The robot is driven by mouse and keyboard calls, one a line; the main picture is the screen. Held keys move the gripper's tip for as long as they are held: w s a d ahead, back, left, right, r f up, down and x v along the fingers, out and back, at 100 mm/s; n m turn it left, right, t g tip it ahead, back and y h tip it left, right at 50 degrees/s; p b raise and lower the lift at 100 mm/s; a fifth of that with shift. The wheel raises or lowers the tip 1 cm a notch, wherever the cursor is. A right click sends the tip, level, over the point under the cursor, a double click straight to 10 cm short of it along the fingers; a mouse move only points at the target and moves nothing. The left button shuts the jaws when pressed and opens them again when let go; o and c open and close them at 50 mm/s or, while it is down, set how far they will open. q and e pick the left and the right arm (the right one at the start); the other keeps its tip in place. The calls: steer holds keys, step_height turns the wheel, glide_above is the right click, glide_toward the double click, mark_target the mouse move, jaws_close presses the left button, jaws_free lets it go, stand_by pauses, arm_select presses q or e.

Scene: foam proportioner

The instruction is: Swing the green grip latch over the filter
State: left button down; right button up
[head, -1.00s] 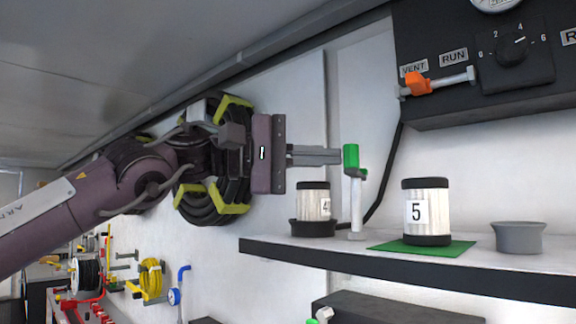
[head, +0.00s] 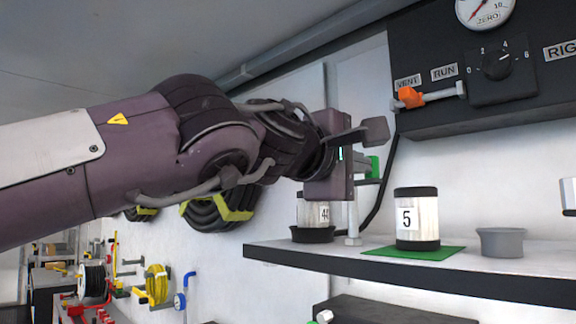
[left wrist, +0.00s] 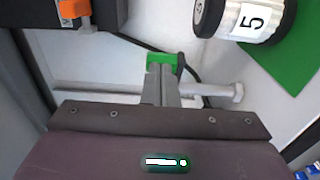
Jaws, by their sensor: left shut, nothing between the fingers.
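The latch's green grip (head: 373,167) stands beside the top of an upright metal post (head: 353,220) on the shelf. A silver filter with a label starting with 4 (head: 308,213) sits in a dark cup left of the post, partly hidden by my gripper. Filter 5 (head: 417,218) stands upright on a green mat. My left gripper (head: 366,166) is shut and empty, its fingertips at the green grip. In the left wrist view the shut fingers (left wrist: 161,70) overlap the green grip (left wrist: 165,60); whether they touch it I cannot tell. My right gripper is out of view.
An empty grey cup (head: 500,241) stands right of filter 5 on the shelf (head: 450,277). A dark control panel (head: 440,85) with an orange-handled lever (head: 410,97) hangs above. A black cable runs behind the post. A pale object is cut off at the right edge.

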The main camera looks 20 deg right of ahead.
arm_select(q)
steer(key=shift+d, duration=0.25)
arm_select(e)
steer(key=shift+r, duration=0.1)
arm_select(q)
steer(key=shift+s+d, duration=0.1)
steer(key=shift+d, duration=0.35)
steer(key=shift+a, duration=0.1)
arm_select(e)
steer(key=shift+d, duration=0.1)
